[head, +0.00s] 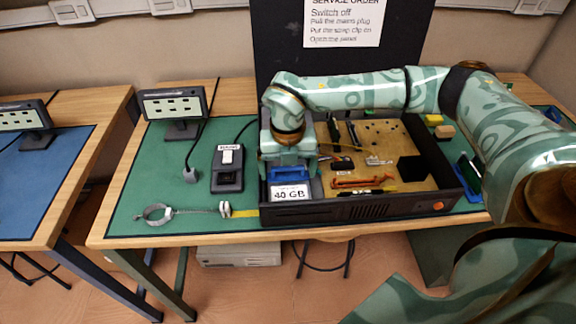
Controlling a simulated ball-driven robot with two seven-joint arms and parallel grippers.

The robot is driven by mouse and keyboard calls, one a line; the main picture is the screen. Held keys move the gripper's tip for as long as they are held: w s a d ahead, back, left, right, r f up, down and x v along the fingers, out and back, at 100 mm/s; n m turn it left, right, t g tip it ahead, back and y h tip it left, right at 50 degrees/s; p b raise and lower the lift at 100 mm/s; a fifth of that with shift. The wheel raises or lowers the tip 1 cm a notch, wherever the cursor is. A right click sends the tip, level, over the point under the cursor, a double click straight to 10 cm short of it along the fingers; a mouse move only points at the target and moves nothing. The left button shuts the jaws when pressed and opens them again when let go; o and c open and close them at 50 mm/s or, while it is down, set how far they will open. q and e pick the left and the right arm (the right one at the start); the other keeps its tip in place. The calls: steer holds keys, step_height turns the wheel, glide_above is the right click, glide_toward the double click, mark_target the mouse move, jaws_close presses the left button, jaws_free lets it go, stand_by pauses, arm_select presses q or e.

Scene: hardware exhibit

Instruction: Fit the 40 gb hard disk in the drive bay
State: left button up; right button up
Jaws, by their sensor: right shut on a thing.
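The 40 GB hard disk (291,193) has a white label reading "40 GB" and a blue part behind the label. It is at the front left corner of the open black computer case (425,208), where the bay appears to be. My right gripper (289,168) comes down from above and is shut on the disk; its fingers are partly hidden by the blue part and my wrist. I cannot tell how deep the disk sits in the drive bay, as the gripper and label cover it. My left gripper is not in view.
A black switch box (228,170) stands left of the case. A wrist strap (158,213) lies on the green mat (135,195). Yellow and tan blocks (443,131) and a blue item (468,177) are right of the case.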

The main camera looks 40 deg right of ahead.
steer(key=shift+f, duration=0.2)
stand_by(0.6)
steer(key=o, duration=0.5)
steer(key=shift+s, duration=0.1)
steer(key=shift+s+f, duration=0.1)
steer(key=shift+f, duration=0.05)
arm_select(q)
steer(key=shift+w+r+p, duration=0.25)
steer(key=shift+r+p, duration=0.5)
steer(key=shift+p, duration=0.05)
arm_select(e)
steer(key=shift+w+r, duration=0.2)
steer(key=shift+r, duration=0.7)
steer(key=shift+r, duration=0.25)
steer(key=shift+r+p, duration=2.5)
steer(key=shift+r, duration=0.2)
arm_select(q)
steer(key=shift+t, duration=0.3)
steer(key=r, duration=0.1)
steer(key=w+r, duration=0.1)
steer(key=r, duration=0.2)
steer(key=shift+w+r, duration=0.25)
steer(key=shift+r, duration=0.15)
arm_select(e)
steer(key=shift+f, duration=0.1)
